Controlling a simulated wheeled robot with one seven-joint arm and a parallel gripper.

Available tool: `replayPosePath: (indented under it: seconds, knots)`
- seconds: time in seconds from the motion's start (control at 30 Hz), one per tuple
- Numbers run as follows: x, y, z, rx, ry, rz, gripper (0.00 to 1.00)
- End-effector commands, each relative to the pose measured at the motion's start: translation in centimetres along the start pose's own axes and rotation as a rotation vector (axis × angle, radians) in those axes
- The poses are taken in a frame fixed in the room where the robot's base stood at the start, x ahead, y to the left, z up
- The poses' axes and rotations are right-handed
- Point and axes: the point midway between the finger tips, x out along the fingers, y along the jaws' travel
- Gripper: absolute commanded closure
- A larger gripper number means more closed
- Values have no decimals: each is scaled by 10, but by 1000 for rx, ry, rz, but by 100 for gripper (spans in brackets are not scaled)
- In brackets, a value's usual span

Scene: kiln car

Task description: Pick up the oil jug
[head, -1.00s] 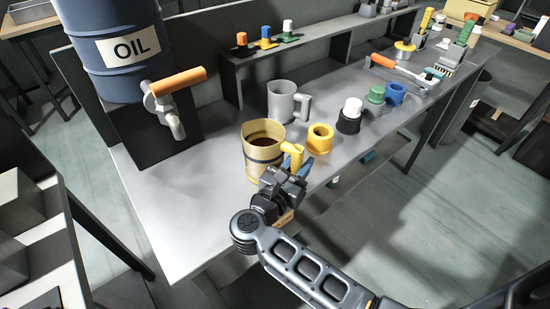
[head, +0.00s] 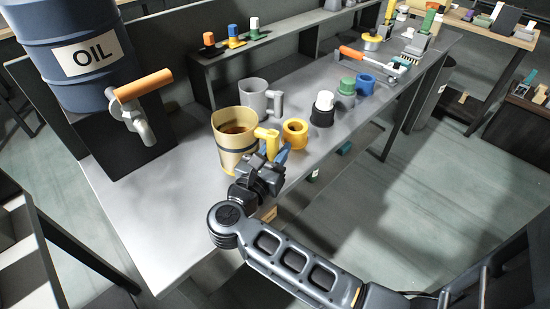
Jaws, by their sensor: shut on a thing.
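The oil jug (head: 232,160) is a cream-yellow jug with a dark band and brown oil inside. It is upright at the front of the grey bench (head: 165,225), with its yellow handle toward the right. My gripper (head: 275,156) is at the handle on the jug's near right side, its blue-tipped fingers shut on it. The fingers hide the lower part of the handle. I cannot tell whether the jug's base touches the bench.
A blue oil drum (head: 68,30) with an orange-handled tap (head: 145,86) stands at left. Several capped bottles and tools are farther right. The bench's front left is clear.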

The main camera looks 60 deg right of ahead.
Motion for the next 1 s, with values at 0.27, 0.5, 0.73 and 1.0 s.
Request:
replayPosePath:
  seconds: [0.27,0.5,0.73,1.0]
  knots:
    - [47,-19,37,7,-3,-5,100]
    - [86,-34,63,5,-4,-2,100]
    - [105,-41,75,4,-2,-1,100]
    - [109,-42,78,2,-3,0,100]
